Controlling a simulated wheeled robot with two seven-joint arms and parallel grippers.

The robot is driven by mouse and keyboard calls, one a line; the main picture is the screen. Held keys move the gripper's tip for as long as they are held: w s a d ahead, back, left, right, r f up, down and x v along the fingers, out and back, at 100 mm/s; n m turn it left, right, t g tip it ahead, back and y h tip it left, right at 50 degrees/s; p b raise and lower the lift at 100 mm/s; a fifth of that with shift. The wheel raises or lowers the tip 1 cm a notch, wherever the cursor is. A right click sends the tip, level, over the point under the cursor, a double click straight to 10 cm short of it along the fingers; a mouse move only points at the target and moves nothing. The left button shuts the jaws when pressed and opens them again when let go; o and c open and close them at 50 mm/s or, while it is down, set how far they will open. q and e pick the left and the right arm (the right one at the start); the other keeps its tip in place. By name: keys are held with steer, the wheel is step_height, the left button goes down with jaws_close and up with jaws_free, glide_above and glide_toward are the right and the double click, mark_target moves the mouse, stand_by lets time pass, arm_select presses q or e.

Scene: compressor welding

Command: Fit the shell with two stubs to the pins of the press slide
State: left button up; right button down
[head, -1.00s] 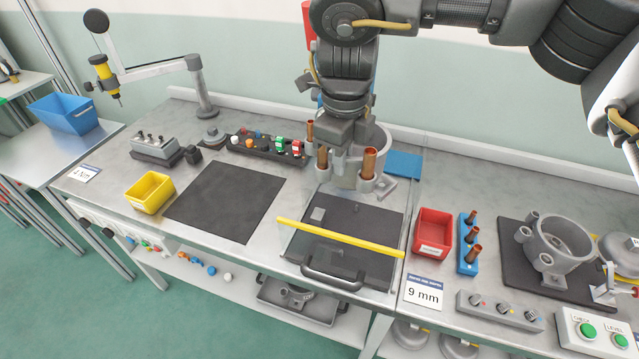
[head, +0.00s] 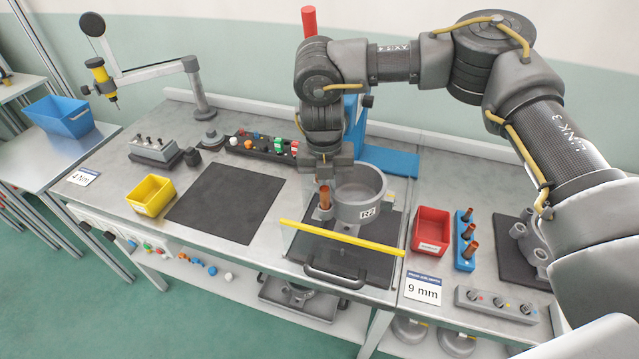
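The grey shell (head: 362,211), marked R2, is an open upright ring over the dark plate of the press slide (head: 315,247). One copper stub (head: 325,197) shows at its left; a second stub is not visible from here. My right gripper (head: 327,175) reaches down at the shell's left rear rim and appears shut on its wall. The fingertips are partly hidden behind the stub and wall. I cannot tell whether the shell touches the plate, and the slide's pins are hidden. My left gripper is out of view.
A yellow bar (head: 340,238) crosses the slide's front above a handle (head: 335,276). A blue press frame (head: 390,160) stands behind. A red bin (head: 431,230) and blue stub rack (head: 465,240) are right. Another shell (head: 537,240) is partly behind my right arm. A dark mat (head: 225,203) lies clear left.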

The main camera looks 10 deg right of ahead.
mark_target(353, 190)
steer(key=shift+w+y, duration=0.1)
steer(key=shift+y, duration=0.2)
step_height(353, 190, down, 6)
steer(key=b, duration=0.4)
steer(key=shift+r, duration=0.1)
stand_by(0.4)
steer(key=shift+f, duration=0.3)
